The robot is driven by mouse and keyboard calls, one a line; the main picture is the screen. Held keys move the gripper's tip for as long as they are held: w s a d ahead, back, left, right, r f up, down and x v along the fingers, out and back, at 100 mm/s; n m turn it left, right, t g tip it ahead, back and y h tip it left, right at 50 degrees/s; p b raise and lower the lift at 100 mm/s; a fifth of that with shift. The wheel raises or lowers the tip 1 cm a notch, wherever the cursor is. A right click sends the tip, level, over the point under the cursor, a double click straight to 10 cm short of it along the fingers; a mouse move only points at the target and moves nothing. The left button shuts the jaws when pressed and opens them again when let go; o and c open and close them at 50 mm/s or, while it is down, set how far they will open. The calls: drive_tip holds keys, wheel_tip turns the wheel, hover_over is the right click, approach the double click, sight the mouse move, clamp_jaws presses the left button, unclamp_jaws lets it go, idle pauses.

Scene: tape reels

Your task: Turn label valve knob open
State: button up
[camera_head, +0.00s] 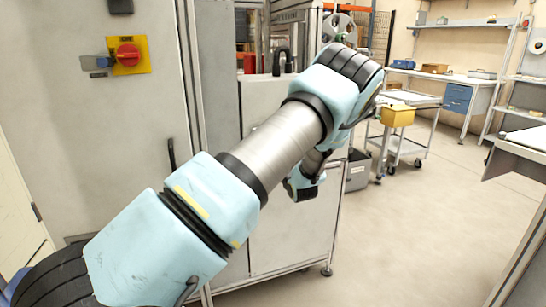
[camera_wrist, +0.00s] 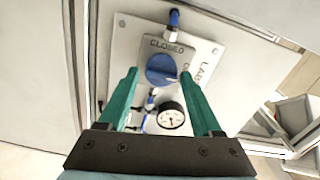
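In the wrist view, the round blue valve knob (camera_wrist: 159,69) sits on a light grey plate marked "CLOSED" above it. Part of the word "LABEL" shows at the plate's right, and other lettering beside the knob is partly hidden. My gripper (camera_wrist: 160,73) is open, with one teal finger at the left of the knob and one at the right. I cannot tell whether the fingertips are level with the knob or short of it. No contact is visible. In the head view my arm hides the valve plate, and the fingers cannot be made out.
A pressure gauge (camera_wrist: 171,116) and blue fittings sit below the knob, between my fingers. A blue-ended fitting (camera_wrist: 174,18) is above. In the head view, a red rotary switch (camera_head: 128,55) is on the left cabinet. A cart (camera_head: 412,135) stands beyond, with open floor at right.

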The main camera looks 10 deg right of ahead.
drive_tip(key=shift+o, duration=0.9)
drive_tip(key=s+d+b, duration=0.1)
drive_tip(key=s, duration=0.9)
drive_tip(key=shift+s+d+b, duration=0.15)
drive_tip(key=shift+s+b, duration=0.2)
drive_tip(key=shift+b, duration=0.05)
